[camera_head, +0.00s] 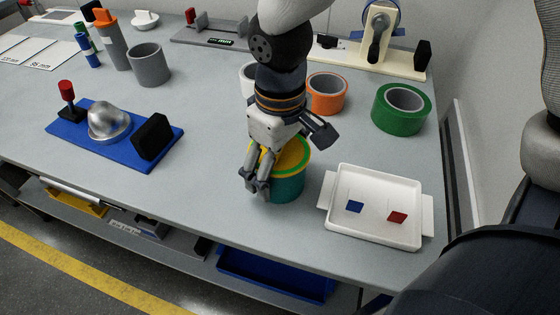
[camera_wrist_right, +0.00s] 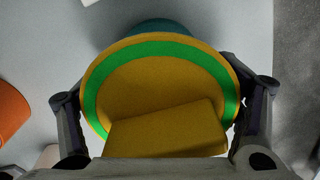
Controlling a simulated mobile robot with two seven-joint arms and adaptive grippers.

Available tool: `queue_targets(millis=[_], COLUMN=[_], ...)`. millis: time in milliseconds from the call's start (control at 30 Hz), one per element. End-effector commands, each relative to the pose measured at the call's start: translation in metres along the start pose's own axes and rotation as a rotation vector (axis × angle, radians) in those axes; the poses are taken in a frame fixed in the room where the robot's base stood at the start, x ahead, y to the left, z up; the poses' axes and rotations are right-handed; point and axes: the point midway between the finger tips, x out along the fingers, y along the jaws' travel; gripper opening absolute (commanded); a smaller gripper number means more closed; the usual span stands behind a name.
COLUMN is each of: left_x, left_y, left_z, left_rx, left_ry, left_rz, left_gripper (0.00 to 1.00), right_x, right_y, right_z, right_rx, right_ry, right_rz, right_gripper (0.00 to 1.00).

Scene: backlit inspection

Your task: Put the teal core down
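The teal core (camera_head: 289,188) is a short teal cylinder with a yellow top and a green ring; it is upright at the front middle of the table. In the right wrist view its yellow top (camera_wrist_right: 150,90) fills the middle, with a yellow block on the near part and a teal edge behind. My right gripper (camera_head: 285,160) comes down from above with a finger on each side of the core. In the wrist view both fingers appear to press its sides. I cannot tell whether its base touches the table. My left gripper is not in view.
A white tray (camera_head: 360,232) with a blue and a red square lies right of the core. Orange (camera_head: 327,108) and green (camera_head: 381,118) rolls stand behind. A blue board (camera_head: 85,135) with a metal dome is at left. Bare grey table lies between board and core.

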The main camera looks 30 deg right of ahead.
Motion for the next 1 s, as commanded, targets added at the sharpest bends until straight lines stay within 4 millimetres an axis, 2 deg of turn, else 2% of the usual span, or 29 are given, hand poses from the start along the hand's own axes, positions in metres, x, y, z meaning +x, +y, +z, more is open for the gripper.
queue_targets(millis=[333,433,567,733,833,1000], left_x=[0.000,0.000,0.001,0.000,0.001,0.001], left_y=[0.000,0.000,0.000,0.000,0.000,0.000], left_z=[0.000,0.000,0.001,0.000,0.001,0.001], left_rx=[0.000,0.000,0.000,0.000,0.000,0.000], left_ry=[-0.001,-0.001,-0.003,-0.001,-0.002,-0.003], left_rz=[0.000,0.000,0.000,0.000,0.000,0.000], left_gripper=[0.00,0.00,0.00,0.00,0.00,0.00], right_x=[-0.001,-0.007,-0.031,-0.077,-0.085,-0.105], right_y=[0.000,0.000,0.000,0.000,-0.005,0.000], right_z=[0.000,-0.001,-0.001,-0.002,0.002,-0.001], right_rx=[0.000,0.001,0.002,0.000,-0.010,0.000], right_ry=[0.000,0.002,0.006,0.009,-0.013,0.006], right_rz=[0.000,0.000,0.000,0.001,-0.025,-0.004], right_gripper=[0.94,0.94,0.94,0.94,0.94,0.94])
